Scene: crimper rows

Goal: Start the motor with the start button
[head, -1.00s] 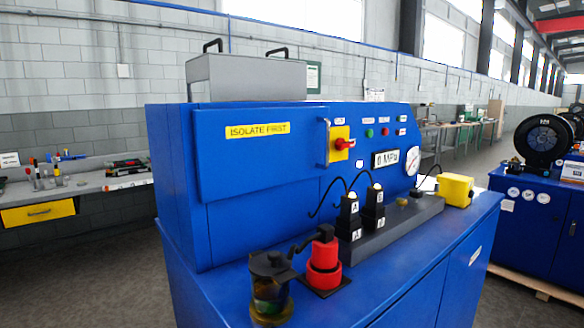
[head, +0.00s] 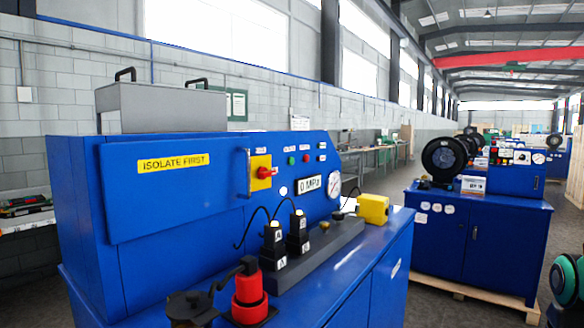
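A blue machine (head: 160,215) fills the left and middle of the head view. Below the buttons are a display reading 0 MPa (head: 310,185) and a round gauge (head: 334,185). My gripper is not in view.
A second blue machine (head: 470,245) on a pallet stands at right. Grey floor (head: 400,310) lies between them.

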